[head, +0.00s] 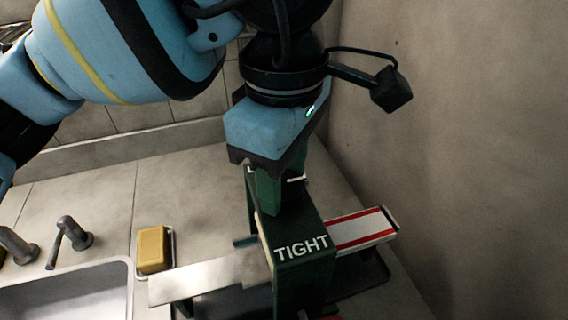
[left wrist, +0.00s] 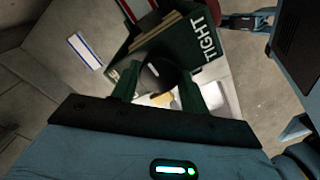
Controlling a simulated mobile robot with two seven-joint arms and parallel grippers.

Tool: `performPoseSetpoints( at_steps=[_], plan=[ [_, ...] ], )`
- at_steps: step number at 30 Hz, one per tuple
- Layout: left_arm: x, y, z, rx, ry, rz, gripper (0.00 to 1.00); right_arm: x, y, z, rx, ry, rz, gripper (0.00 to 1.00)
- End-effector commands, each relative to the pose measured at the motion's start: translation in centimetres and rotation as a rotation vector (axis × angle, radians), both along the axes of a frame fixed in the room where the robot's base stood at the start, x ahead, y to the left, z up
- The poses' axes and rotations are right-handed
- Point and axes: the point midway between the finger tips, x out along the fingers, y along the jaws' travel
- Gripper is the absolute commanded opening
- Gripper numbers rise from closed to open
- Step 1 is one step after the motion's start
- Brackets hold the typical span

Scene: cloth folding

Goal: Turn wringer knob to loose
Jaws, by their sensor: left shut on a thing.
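The dark green wringer (head: 297,245) stands beside the sink with the white word TIGHT on its near top face. In the left wrist view, the wringer (left wrist: 180,50) fills the upper middle. My left gripper (head: 280,205) points down onto the wringer's top, behind the lettering. It is shut on a dark round knob (left wrist: 155,76), which shows between the fingers in the left wrist view. In the head view the gripper hides the knob. Its exact turn cannot be told.
A sink (head: 75,290) with a faucet (head: 70,240) lies left. A yellow sponge (head: 152,249) sits in a holder beside it. A pale flat plate (head: 205,276) extends left of the wringer. A red-striped white strip (head: 362,229) extends right. A wall (head: 460,150) stands close on the right.

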Motion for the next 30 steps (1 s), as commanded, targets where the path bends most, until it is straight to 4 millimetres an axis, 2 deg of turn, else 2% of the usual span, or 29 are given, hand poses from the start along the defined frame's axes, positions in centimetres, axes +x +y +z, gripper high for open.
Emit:
performPoseSetpoints(
  at_steps=[14, 30],
  plan=[
    [-0.1, 0.0, 0.4, -0.001, -0.006, 0.456, 0.22, 1.5, -0.4, 3.1, -0.007, -0.048, 0.005, 0.00],
    [-0.1, 0.0, 0.5, -0.003, -0.010, 0.968, 0.22, 5.8, -0.9, 8.3, -0.019, -0.174, 0.010, 0.00]
  ],
)
